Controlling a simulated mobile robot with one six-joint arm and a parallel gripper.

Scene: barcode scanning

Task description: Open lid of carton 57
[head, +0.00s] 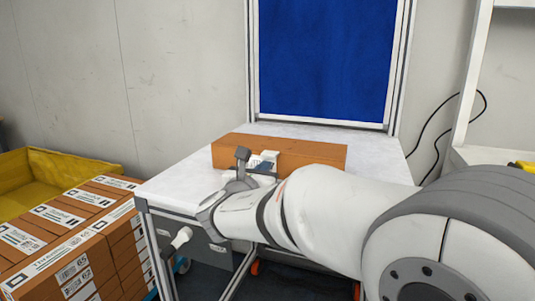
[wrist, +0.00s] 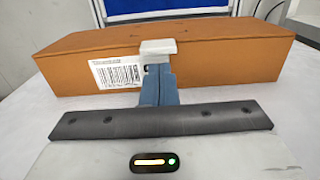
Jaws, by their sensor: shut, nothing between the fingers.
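A long brown carton (head: 315,153) lies on the white table. It also fills the upper part of the wrist view (wrist: 220,62), its lid looking closed. A white barcode label (wrist: 117,73) is on its near side; I cannot read a number 57. My gripper (wrist: 158,48) is shut and empty, its blue-grey fingers and pale tips in front of the carton's near side, at about the top edge. I cannot tell if they touch it. In the head view my gripper (head: 262,163) is at the carton's near side, and my arm hides part of the table.
The table (head: 170,187) is clear left of the carton. A blue panel (head: 327,60) in a metal frame stands behind it. Several stacked labelled cartons (head: 75,235) and a yellow bin (head: 42,163) are at the left. A white shelf unit (head: 495,75) is at the right.

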